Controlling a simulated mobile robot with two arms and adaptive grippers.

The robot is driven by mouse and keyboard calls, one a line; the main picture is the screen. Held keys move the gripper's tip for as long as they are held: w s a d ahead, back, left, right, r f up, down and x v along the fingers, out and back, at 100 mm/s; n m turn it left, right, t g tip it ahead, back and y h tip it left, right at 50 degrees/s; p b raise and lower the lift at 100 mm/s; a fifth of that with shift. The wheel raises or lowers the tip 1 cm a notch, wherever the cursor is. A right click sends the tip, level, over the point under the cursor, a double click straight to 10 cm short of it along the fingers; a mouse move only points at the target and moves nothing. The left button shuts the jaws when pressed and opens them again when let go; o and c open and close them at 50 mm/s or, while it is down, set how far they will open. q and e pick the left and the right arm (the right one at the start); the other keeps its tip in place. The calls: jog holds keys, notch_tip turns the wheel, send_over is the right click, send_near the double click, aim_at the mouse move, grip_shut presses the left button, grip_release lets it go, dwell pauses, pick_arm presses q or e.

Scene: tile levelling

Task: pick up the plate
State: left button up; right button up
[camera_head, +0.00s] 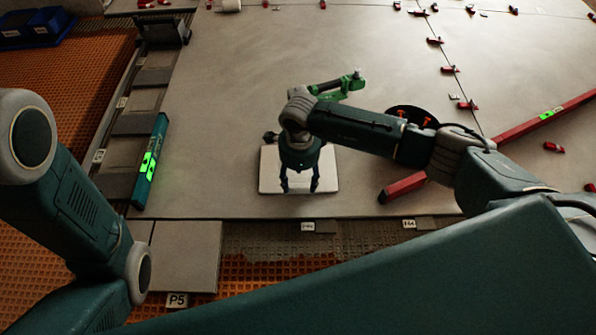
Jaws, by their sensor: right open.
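The plate (330,174) is a pale, flat, rectangular piece lying on the large grey tiled surface, near its front edge. My right gripper (300,189) is over the plate, pointing down, with its two fingers spread apart and nothing seen between them. The gripper and its wrist hide the middle and part of the back of the plate. I cannot tell whether the fingertips touch it. My left arm shows at the left side, but its gripper is out of the picture.
A green tool (338,87) lies behind the gripper. A long red bar (403,187) lies to the right, and a teal level (150,163) lies to the left. Red wedges (468,105) line the tile joints. An orange waffled floor (262,262) lies in front.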

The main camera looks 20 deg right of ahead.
aim_at(299, 187)
notch_tip(299, 187, down, 4)
jog(key=b, duration=0.3)
jog(key=shift+w+f, duration=0.15)
jog(key=shift+f, duration=0.1)
jog(key=shift+r, duration=0.1)
jog(key=c, duration=1.4)
jog(key=shift+o, duration=0.2)
jog(key=shift+r, duration=0.1)
